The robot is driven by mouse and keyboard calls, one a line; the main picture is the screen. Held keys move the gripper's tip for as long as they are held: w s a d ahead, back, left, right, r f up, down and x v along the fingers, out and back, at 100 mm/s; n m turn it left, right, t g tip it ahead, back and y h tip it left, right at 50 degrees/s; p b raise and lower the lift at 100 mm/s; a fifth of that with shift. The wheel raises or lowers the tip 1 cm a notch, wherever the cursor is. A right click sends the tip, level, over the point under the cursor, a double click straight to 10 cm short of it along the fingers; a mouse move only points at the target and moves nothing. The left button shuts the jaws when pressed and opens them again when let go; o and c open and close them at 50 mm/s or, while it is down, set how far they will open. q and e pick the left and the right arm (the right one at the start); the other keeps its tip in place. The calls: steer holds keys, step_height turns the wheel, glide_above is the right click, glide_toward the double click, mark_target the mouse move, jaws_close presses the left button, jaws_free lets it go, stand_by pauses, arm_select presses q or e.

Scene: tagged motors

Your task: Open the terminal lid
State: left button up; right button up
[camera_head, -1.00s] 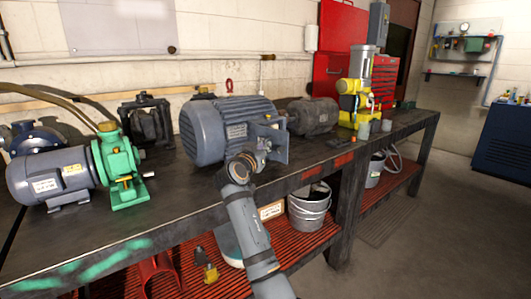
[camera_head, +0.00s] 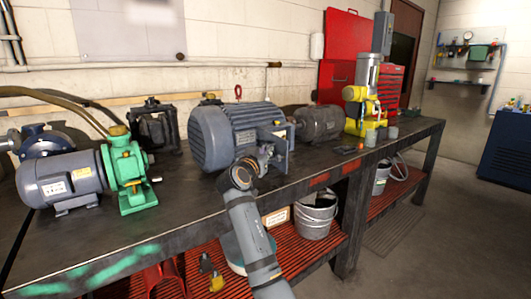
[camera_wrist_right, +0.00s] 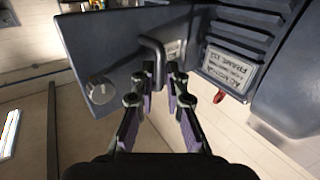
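The terminal lid (camera_head: 278,146) is a flat grey-blue plate on the right side of the large grey motor (camera_head: 223,135). In the right wrist view the lid (camera_wrist_right: 110,45) fills the upper left, with a bent bar handle (camera_wrist_right: 157,55) and a round knob (camera_wrist_right: 100,90). My right gripper (camera_head: 252,166) is in front of the lid. In the wrist view its two fingertips (camera_wrist_right: 160,76) stand close on either side of the handle's bar. Whether they press on it cannot be told. My left gripper is out of view.
A green-and-grey pump (camera_head: 126,172) stands left of the motor on the dark workbench (camera_head: 185,205). A smaller motor (camera_head: 319,122) and a yellow machine (camera_head: 362,105) stand to the right. A bucket (camera_head: 316,215) sits on the lower shelf. Floor at the right is clear.

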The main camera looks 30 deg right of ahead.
steer(key=o, duration=0.3)
steer(key=shift+w+d+f, duration=0.15)
steer(key=shift+w+f, duration=0.05)
steer(key=shift+w, duration=0.2)
steer(key=shift+o, duration=0.2)
steer(key=v, duration=0.8)
steer(key=shift+s+d, duration=0.1)
steer(key=shift+d, duration=0.1)
